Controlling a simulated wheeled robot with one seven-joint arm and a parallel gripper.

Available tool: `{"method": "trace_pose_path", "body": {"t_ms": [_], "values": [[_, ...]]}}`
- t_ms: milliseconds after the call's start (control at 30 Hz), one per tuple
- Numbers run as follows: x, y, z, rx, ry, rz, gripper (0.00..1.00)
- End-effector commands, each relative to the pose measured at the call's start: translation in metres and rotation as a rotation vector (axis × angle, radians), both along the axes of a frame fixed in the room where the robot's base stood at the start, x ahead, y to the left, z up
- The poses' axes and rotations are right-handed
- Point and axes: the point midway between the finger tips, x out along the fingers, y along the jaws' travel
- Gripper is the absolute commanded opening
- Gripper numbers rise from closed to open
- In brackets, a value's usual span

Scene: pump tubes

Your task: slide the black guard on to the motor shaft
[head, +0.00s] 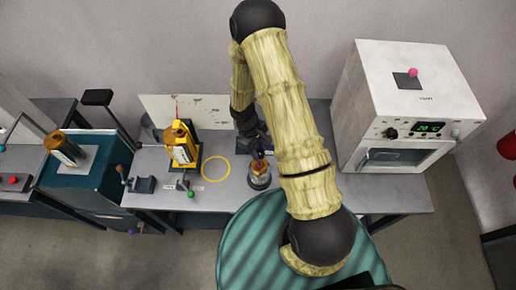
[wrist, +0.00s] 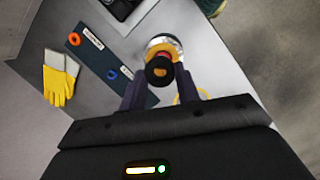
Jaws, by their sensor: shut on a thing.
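My gripper (head: 257,147) points down at the bench, just above a small round unit with a shiny metal base and an orange-brown top (head: 260,178), which appears to be the motor. In the wrist view my gripper (wrist: 160,82) has its two dark fingers on either side of the black ring-shaped guard (wrist: 159,72) and is shut on it. The guard lies in line with the unit's red and yellow top (wrist: 164,54), over its silver base (wrist: 165,40). The shaft is hidden by the guard, so I cannot tell whether the two touch.
A yellow stand (head: 181,148) is left of a yellow circle (head: 215,168) marked on the bench. A white oven (head: 400,105) stands close on the right. In the wrist view, yellow gloves (wrist: 59,78) and a dark blue mat (wrist: 105,62) with rings lie on the bench.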

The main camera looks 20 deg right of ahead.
Motion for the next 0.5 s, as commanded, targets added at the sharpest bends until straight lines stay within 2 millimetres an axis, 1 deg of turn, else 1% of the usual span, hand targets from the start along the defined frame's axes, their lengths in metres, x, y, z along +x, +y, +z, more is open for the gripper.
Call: {"method": "trace_pose_path", "body": {"t_ms": [33, 200, 333, 500], "values": [[0.0, 0.0, -0.008, 0.0, 0.0, 0.0, 0.11], [0.0, 0.0, -0.022, 0.0, 0.0, 0.0, 0.11], [0.0, 0.0, -0.031, 0.0, 0.0, 0.0, 0.11], [0.0, 0.0, -0.036, 0.0, 0.0, 0.0, 0.11]]}}
